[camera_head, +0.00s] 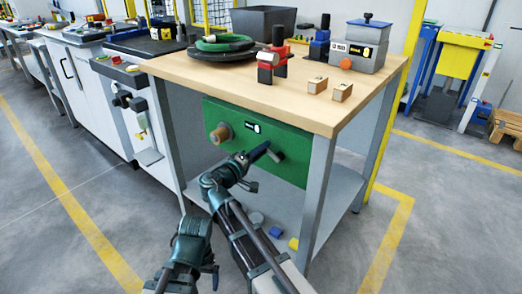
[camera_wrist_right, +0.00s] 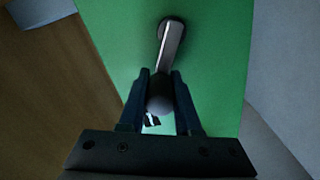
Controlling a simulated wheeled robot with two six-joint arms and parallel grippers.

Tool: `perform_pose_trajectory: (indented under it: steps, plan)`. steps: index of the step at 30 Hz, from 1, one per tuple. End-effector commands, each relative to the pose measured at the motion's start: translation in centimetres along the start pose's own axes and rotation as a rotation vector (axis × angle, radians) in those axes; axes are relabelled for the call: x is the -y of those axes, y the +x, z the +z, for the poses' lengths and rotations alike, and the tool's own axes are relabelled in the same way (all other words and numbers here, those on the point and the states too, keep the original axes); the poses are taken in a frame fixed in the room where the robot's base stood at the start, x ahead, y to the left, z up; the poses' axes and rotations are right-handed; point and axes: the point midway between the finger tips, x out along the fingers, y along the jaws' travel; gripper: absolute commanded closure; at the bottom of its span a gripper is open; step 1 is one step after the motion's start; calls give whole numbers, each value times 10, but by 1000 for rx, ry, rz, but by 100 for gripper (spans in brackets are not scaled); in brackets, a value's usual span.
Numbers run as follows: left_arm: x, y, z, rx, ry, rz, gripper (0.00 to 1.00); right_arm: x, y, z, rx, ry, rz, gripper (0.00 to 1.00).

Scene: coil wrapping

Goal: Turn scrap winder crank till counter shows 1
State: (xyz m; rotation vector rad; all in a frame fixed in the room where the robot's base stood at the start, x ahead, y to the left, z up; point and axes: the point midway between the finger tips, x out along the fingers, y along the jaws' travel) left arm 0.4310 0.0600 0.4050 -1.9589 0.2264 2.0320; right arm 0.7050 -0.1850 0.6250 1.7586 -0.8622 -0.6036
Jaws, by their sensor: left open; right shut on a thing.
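The scrap winder is a green panel (camera_head: 291,170) on the front of the workbench. It carries a brown spool (camera_head: 220,134) at left and a small dark counter (camera_head: 253,127), whose digit is too small to read. My right gripper (camera_head: 262,152) is at the crank (camera_head: 276,154). In the right wrist view its fingers (camera_wrist_right: 160,98) are shut on the dark round knob of the crank (camera_wrist_right: 170,52), whose metal arm runs up to its hub on the panel. Part of the counter (camera_wrist_right: 152,120) shows below the knob. My left gripper (camera_head: 193,226) is open and empty, low and left, apart from the winder.
The wooden benchtop (camera_head: 215,81) holds a green coil (camera_head: 224,43), a grey bin (camera_head: 263,22), a red device (camera_head: 273,62), two small wooden blocks and a grey box (camera_head: 353,48). A lower shelf (camera_head: 337,190) lies under the panel. Open floor lies left and right.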

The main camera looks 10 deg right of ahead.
Motion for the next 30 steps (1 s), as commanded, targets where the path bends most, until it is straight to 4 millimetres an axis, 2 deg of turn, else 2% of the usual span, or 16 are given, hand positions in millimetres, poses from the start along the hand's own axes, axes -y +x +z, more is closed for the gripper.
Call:
perform_pose_trajectory:
  steps: [12,30]
  plan:
    - [1,-11,1,1,1,0,7,-13,0,5,3,242,0,100]
    - [1,-13,1,0,2,0,7,-15,0,7,5,306,-1,100]
